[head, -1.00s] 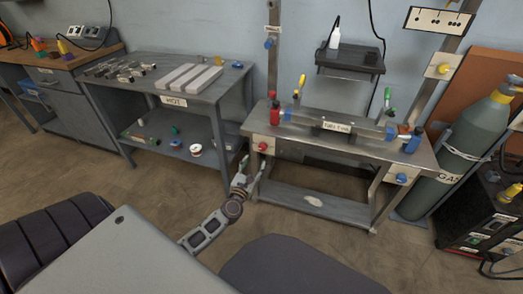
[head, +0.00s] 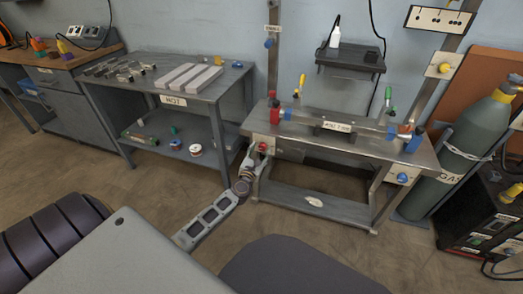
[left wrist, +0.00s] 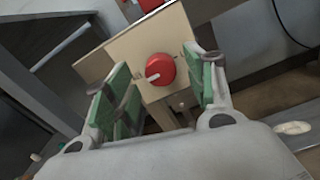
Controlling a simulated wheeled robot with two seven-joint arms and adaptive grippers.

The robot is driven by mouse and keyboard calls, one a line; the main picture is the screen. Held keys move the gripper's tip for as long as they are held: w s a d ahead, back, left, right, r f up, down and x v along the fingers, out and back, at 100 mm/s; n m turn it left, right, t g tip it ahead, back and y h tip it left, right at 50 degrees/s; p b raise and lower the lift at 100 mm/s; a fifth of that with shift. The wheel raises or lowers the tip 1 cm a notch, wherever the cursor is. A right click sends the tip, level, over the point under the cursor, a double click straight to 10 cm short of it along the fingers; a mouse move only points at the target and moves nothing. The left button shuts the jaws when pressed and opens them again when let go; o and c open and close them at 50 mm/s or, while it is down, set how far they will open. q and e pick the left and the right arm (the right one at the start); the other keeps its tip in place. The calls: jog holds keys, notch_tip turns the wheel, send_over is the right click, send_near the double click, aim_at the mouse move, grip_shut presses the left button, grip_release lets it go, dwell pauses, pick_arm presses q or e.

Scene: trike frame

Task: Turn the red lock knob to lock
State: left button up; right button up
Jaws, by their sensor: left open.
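The red lock knob (left wrist: 160,70) is round with a white pointer line and sits on a beige plate (left wrist: 140,47) in the left wrist view. In the head view the knob (head: 262,147) is at the front left corner of the welding table (head: 330,151). My left gripper (left wrist: 158,84) is open, with one green-padded finger on each side of the knob. I see gaps between the fingers and the knob. In the head view my left gripper (head: 254,156) is right at the plate. My right gripper is not in view.
The table carries red and blue clamps, a bar and a small label. A grey side table (head: 235,93) with a HOT sign stands to the left. A gas cylinder (head: 470,137) stands at the right. Open floor lies in front.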

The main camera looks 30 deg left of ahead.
pick_arm(q)
jog(key=shift+x, duration=1.15)
jog(key=shift+c, duration=0.4)
jog(key=c, duration=1)
